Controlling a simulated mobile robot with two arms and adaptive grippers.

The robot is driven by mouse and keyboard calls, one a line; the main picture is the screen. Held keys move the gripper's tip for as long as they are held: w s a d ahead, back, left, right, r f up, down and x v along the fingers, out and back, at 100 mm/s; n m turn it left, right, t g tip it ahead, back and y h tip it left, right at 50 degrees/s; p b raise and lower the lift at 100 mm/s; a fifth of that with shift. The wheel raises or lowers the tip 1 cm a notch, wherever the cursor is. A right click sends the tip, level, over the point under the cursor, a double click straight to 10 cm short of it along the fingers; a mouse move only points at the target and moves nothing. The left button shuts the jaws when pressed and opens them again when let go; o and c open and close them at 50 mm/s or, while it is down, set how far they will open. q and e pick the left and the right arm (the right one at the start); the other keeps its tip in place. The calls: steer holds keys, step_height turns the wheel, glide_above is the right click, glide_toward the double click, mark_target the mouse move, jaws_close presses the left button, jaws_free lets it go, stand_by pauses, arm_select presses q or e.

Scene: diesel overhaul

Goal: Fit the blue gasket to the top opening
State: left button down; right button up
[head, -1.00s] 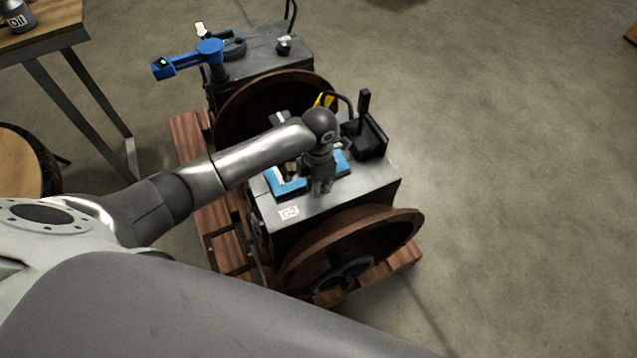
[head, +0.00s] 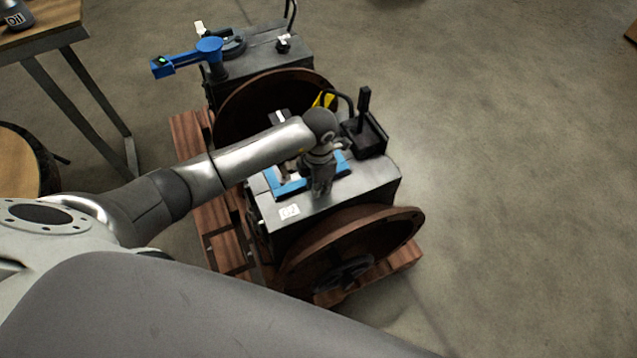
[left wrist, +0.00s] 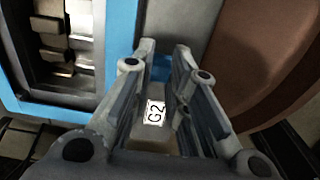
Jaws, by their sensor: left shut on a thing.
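The blue gasket (head: 292,188), a flat rectangular frame, lies over or just above the top opening (head: 287,173) of the near engine block (head: 345,198). My left gripper (head: 321,190) points down at the gasket's near right side and partly hides it. In the left wrist view the gasket's long side (left wrist: 121,45) runs beside the opening (left wrist: 62,45), with metal parts visible inside. The fingers of the left gripper (left wrist: 162,62) are shut on a small blue part of the gasket. I cannot tell whether the gasket touches the block all round. My right gripper is out of view.
A black box with an upright lever (head: 366,134) stands on the block behind the gripper. Rusty flywheels (head: 375,240) flank the block. A second block with a blue crank-like part (head: 190,58) is behind. A wooden pallet (head: 222,240) lies underneath. Floor at right is clear.

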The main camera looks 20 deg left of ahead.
arm_select(q)
steer(key=shift+f+b, duration=0.35)
steer(key=shift+f, duration=0.2)
stand_by(0.4)
steer(key=c, duration=1.3)
jaws_free()
steer(key=shift+r, duration=0.1)
step_height(320, 180, up, 12)
steer(key=shift+f, duration=0.1)
